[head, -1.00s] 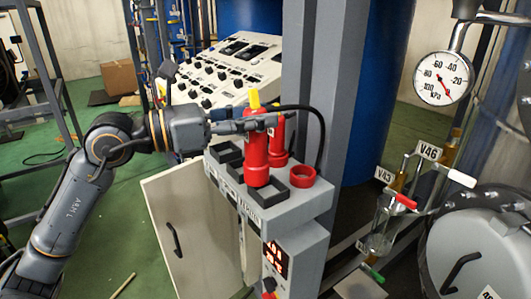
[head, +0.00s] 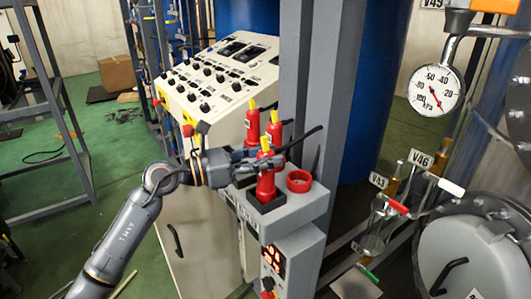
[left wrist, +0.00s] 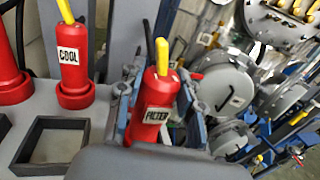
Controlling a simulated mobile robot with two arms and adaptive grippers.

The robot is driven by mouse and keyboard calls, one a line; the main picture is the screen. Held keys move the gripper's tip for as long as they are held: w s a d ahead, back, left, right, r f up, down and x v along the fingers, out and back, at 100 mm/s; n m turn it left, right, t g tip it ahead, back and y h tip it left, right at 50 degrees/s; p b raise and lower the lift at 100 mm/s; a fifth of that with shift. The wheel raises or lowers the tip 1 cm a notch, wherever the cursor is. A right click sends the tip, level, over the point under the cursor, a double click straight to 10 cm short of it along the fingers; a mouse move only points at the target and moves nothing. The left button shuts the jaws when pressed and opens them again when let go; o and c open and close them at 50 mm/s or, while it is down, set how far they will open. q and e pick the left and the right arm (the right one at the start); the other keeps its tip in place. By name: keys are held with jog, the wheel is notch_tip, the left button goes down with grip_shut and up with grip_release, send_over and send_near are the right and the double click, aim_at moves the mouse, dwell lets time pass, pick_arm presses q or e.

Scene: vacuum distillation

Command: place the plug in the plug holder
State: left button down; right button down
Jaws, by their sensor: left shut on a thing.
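My left gripper (head: 268,163) is shut around a red plug (head: 265,187) with a yellow top and a black cable. In the left wrist view this plug (left wrist: 152,105) is labelled FILTER and sits between the fingers. In the head view it is roughly upright, its lower end at the front black square holder (head: 284,203) on the grey box. I cannot tell whether it rests on the bottom. The gripper hides the plug's lower end in the left wrist view. My right gripper is not in view.
Two more red plugs (head: 253,125) stand behind; one (left wrist: 70,62) is labelled COOL. An empty red ring socket (head: 299,181) is right of the held plug. Another square holder (left wrist: 22,160) is empty. A grey post (head: 318,90) rises close behind.

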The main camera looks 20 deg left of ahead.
pick_arm(q)
jog(key=shift+f, duration=0.2)
jog(key=c, duration=0.9)
grip_release()
jog(key=shift+o, duration=0.2)
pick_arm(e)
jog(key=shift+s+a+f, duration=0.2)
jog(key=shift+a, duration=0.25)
